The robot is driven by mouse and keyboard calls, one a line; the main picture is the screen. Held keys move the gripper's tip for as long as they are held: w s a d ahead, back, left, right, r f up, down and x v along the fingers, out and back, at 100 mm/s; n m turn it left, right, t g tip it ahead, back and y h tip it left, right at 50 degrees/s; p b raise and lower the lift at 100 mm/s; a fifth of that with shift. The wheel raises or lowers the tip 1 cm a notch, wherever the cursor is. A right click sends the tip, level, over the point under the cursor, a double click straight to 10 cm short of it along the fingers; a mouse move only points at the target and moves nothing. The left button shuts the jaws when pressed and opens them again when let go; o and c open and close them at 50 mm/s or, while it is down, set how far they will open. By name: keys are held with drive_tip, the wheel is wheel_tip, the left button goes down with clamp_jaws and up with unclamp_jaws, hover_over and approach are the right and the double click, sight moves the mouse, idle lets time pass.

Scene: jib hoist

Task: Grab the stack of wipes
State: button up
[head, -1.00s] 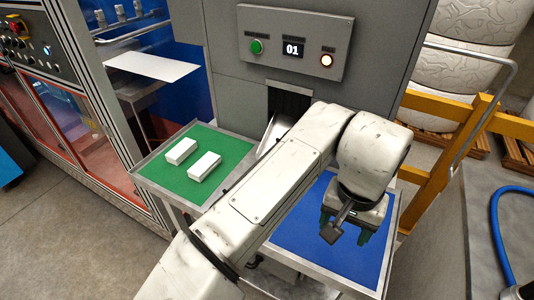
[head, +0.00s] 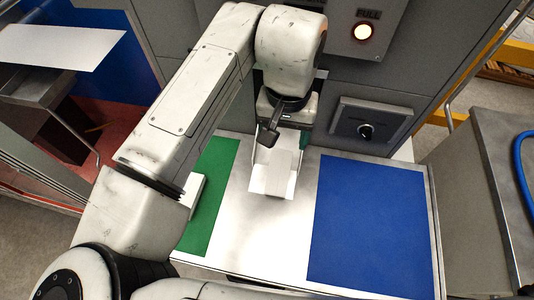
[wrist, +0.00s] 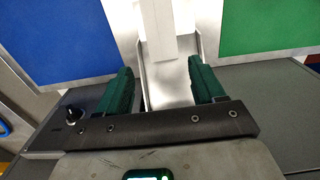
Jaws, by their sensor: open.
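A white stack of wipes (head: 284,163) lies in the metal chute (head: 258,180) at the middle of the table's back edge. In the wrist view the stack (wrist: 163,32) runs along the chute (wrist: 170,92), beyond and between my fingers. My gripper (head: 285,122) is over the chute, its two green-padded fingers apart. In the wrist view my gripper (wrist: 162,88) has one finger on each side of the chute, with nothing clamped between them.
A blue mat (head: 370,220) lies right of the chute. A green mat (head: 213,190) lies left, with a white block (head: 192,193) partly hidden by my arm. A machine panel with a knob (head: 366,131) stands behind. The table's front middle is bare.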

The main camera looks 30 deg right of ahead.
sight(280, 162)
wheel_tip(280, 162, down, 10)
drive_tip(key=shift+w+f+p, duration=0.15)
drive_tip(key=shift+f+p, duration=0.05)
drive_tip(key=shift+p, duration=0.7)
drive_tip(key=shift+c, duration=0.3)
drive_tip(key=c, duration=0.8)
drive_tip(key=shift+r, duration=0.1)
drive_tip(key=shift+r+b, duration=0.3)
drive_tip(key=shift+r, duration=0.25)
drive_tip(key=s+r+b, duration=0.1)
drive_tip(key=s+r, duration=0.7)
drive_tip(key=s, duration=0.1)
drive_tip(key=s+r+b, duration=0.1)
drive_tip(key=s+r, duration=0.2)
drive_tip(key=s, duration=0.2)
drive_tip(key=shift+d+r+b, duration=0.35)
drive_tip(key=shift+d+r, duration=0.05)
